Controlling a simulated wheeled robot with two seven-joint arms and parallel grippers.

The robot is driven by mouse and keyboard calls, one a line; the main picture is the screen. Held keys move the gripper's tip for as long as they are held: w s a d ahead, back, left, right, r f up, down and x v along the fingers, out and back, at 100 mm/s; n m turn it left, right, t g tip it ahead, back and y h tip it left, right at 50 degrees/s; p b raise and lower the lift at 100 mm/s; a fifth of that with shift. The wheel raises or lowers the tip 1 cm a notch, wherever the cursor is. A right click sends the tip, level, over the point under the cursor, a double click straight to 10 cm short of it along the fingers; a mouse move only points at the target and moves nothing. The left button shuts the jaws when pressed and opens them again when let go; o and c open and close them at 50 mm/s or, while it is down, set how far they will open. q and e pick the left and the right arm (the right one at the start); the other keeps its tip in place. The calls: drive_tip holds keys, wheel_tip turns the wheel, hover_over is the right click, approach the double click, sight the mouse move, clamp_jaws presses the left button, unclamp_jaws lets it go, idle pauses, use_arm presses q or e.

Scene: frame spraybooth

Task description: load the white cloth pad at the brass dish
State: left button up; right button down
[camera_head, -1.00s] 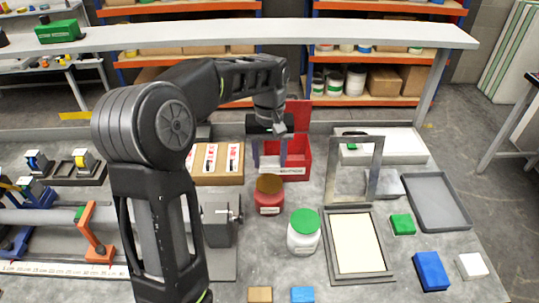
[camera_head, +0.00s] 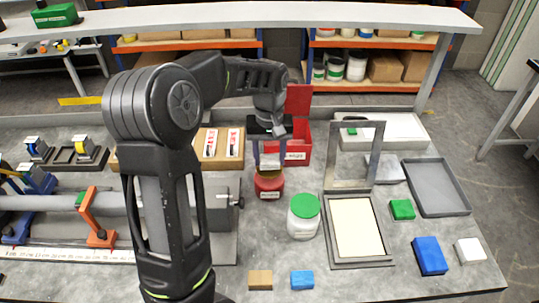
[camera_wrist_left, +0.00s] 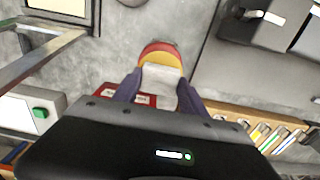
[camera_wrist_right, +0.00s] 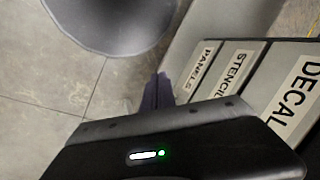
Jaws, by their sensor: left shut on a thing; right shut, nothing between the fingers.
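My left gripper (camera_head: 269,158) is shut on the white cloth pad (camera_wrist_left: 160,77), which shows pale between the two fingers in the left wrist view. The gripper points down right over the brass dish (camera_wrist_left: 162,52), a yellow-orange round top on a red jar (camera_head: 268,188). The pad overlaps the dish in the left wrist view; I cannot tell whether they touch. In the head view the fingers hide much of the dish. My right gripper (camera_wrist_right: 160,92) is shut and empty, seen only in the right wrist view, above labelled drawers (camera_wrist_right: 228,75).
An open red box (camera_head: 300,145) stands just behind the jar. A white jar with a green lid (camera_head: 304,217) is close at front right. A hinged frame (camera_head: 358,232) stands right of that. A grey vise-like block (camera_head: 222,205) lies left. Bench space in front of the red jar is clear.

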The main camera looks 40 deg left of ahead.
sight(270, 159)
use_arm(q)
drive_tip(key=shift+f+b, duration=0.75)
drive_tip(key=shift+f, duration=0.3)
idle(0.9)
drive_tip(key=shift+r, duration=0.1)
idle(0.4)
drive_tip(key=shift+r+p, duration=0.95)
drive_tip(key=shift+r, duration=2.5)
drive_tip(key=shift+f, duration=0.1)
